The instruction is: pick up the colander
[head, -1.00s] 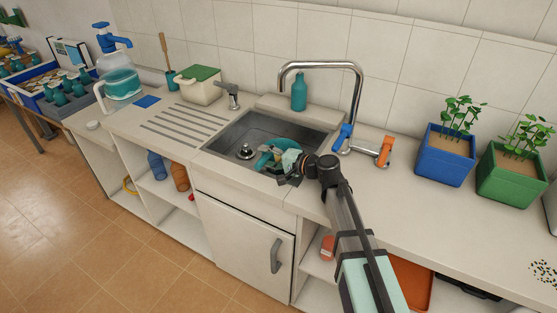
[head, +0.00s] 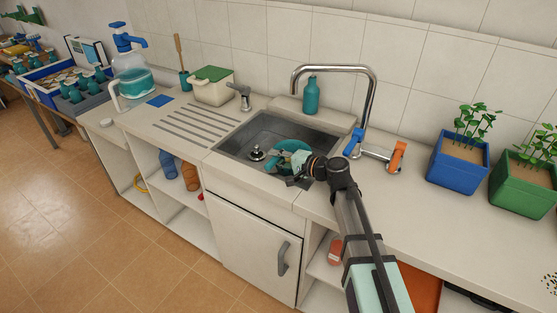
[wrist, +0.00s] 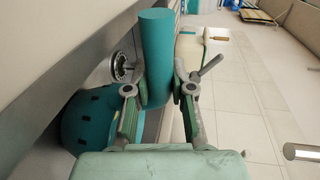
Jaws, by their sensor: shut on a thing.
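The teal colander (head: 292,152) is in the sink (head: 238,146), toward its front right, partly hidden by my gripper (head: 298,172). In the wrist view its rounded, holed bowl (wrist: 88,122) shows at lower left. A thick teal cylinder, seemingly its handle (wrist: 156,50), runs between the fingers of my gripper (wrist: 160,88). The fingers are shut on it from both sides. Where the handle joins the bowl is hidden.
A curved tap (head: 372,95) with blue and orange handles stands right of the sink. A teal bottle (head: 311,96) stands behind the sink. Blue (head: 458,160) and green (head: 525,185) planters are farther right. The ribbed draining area (head: 190,128) on the left is clear.

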